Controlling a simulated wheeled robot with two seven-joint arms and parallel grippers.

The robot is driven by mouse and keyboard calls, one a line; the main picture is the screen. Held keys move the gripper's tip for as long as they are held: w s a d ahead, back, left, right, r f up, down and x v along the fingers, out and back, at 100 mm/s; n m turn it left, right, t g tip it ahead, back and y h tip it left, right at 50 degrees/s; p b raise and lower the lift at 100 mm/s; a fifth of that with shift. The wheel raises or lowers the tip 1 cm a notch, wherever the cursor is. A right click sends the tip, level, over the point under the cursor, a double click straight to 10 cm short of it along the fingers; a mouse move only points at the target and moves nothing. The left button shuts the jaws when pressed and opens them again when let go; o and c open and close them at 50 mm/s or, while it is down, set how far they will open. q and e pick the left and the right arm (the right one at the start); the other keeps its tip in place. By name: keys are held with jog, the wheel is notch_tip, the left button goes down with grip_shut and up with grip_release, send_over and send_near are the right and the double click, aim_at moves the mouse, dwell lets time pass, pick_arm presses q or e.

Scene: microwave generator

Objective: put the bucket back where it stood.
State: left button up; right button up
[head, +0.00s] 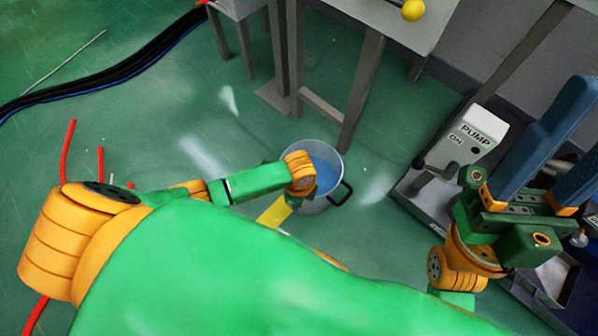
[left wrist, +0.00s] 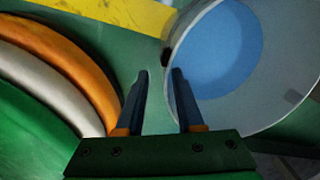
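The bucket (head: 333,154) is a light grey metal pail with blue inside and a dark handle at its right. In the head view it is by the table leg, partly covered by my left wrist. In the left wrist view the bucket (left wrist: 283,75) fills the upper right. My left gripper (left wrist: 160,73) is open; floor shows between its fingers, and the right finger overlaps the bucket's left rim. I cannot tell whether that finger is inside the bucket. My left fingers are hidden in the head view. My right gripper (head: 585,118) is open and empty near the pump.
A yellow patch (head: 273,213) lies on the floor left of the bucket. A table (head: 385,17) with a yellow ball (head: 413,10) stands behind. The white pump box (head: 467,143) is at right. Black cables (head: 110,72) and red rods (head: 67,150) are at left.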

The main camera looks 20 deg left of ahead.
jog(key=w+f+m+g+h+p, duration=0.35)
jog(key=w+f+g+h, duration=0.55)
jog(key=w+f, duration=0.3)
pick_arm(q)
jog(key=d+r+n+t+h+p, duration=0.4)
jog(key=r+n, duration=0.4)
jog(key=r, duration=0.8)
jog(key=a+r+n+t+y+b, duration=0.1)
jog(key=a+r+n+t+y, duration=0.1)
jog(key=a+r+n+t, duration=0.2)
jog(key=a+r+n, duration=0.2)
jog(key=a+n, duration=0.1)
jog(key=shift+w+a+r, duration=0.15)
jog(key=shift+w, duration=0.25)
pick_arm(e)
jog(key=s+d+f+g+h, duration=0.1)
jog(key=s+f+g+h, duration=0.1)
jog(key=f+g, duration=0.3)
jog(key=s+d+f+m+g+h, duration=0.1)
jog(key=s+f+g, duration=0.3)
jog(key=f, duration=0.9)
jog(key=g, duration=0.2)
jog(key=shift+s+d+f+g+h, duration=0.25)
jog(key=shift+s+d+g+h, duration=0.05)
jog(key=shift+d+h, duration=0.1)
